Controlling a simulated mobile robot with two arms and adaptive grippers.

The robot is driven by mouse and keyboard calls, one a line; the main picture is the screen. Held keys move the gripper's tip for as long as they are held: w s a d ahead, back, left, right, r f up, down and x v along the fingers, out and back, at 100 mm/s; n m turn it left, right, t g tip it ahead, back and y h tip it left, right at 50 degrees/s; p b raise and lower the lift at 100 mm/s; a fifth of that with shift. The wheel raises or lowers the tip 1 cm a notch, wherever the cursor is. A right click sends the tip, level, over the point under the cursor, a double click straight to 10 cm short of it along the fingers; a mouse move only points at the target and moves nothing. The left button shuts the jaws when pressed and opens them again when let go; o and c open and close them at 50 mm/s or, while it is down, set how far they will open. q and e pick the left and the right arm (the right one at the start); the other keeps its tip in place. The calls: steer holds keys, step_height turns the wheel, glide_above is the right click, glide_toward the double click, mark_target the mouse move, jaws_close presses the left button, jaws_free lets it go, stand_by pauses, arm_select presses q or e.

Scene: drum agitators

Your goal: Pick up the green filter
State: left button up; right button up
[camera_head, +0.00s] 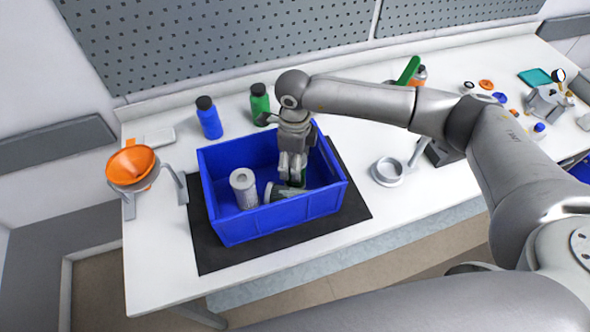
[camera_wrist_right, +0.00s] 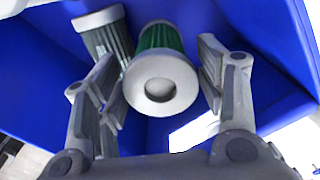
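The green filter (camera_wrist_right: 162,72) shows in the right wrist view, with green pleats and a pale round end cap facing the camera. In the head view only a sliver of green shows beside my fingers. My right gripper (camera_head: 291,178) points down into the blue bin (camera_head: 265,221). Its two fingers are apart, one on each side of the green filter in the wrist view; I cannot tell whether they touch it. A grey filter (camera_wrist_right: 106,36) lies right beside the green one. My left gripper is not in view.
A pale filter (camera_head: 243,190) stands upright in the bin's left part. The bin sits on a black mat (camera_head: 215,255). Blue (camera_head: 209,118) and green (camera_head: 260,104) bottles stand behind it. An orange funnel (camera_head: 132,165) is at left, a ring stand (camera_head: 388,171) at right.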

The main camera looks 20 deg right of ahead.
steer(key=c, duration=0.9)
steer(key=shift+c, duration=0.2)
steer(key=shift+r, duration=0.1)
